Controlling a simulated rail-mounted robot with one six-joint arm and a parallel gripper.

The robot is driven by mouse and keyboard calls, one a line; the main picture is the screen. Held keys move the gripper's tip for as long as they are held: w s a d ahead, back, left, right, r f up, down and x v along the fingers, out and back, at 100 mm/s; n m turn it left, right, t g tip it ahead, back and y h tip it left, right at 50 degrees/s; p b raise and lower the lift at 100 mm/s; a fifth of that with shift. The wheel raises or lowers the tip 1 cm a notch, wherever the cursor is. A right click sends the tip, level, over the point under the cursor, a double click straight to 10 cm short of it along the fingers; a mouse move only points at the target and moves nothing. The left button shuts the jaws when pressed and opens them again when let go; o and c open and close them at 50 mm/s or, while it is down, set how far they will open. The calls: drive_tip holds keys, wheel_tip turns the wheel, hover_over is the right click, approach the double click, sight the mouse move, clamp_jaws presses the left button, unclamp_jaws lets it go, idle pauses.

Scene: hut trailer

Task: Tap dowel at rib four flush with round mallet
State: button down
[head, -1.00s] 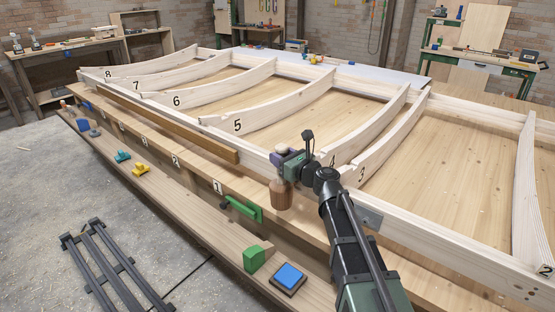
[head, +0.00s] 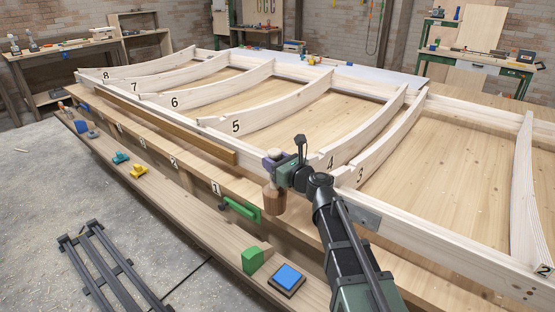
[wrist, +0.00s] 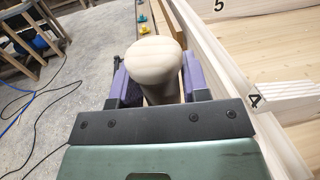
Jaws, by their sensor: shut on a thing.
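My gripper (head: 275,162) is shut on the round mallet, its purple fingers on either side of the pale handle. The mallet's brown cylindrical head (head: 274,199) hangs below the gripper, in front of the frame's near rail. In the wrist view, the pale rounded handle end (wrist: 154,56) stands between the purple fingers and hides what lies below. Rib four (head: 376,124) is a pale curved timber to the right of the gripper.
A brown plank (head: 170,129) lies along the rail on the left. A green tool (head: 241,208), a green block (head: 253,259) and a blue-topped pad (head: 287,277) are on the near ledge. Other numbered ribs, such as rib three (head: 393,137), cross the frame. The bay beyond rib three is clear.

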idle(0.3)
drive_tip(key=w+d, duration=0.3)
drive_tip(key=w, duration=0.1)
drive_tip(key=s+d, duration=0.2)
drive_tip(key=s, duration=0.7)
drive_tip(key=shift+d, duration=0.25)
drive_tip(key=shift+r, duration=0.1)
wheel_tip(320, 180, up, 13)
drive_tip(key=p, duration=1.3)
drive_tip(key=shift+r, duration=0.1)
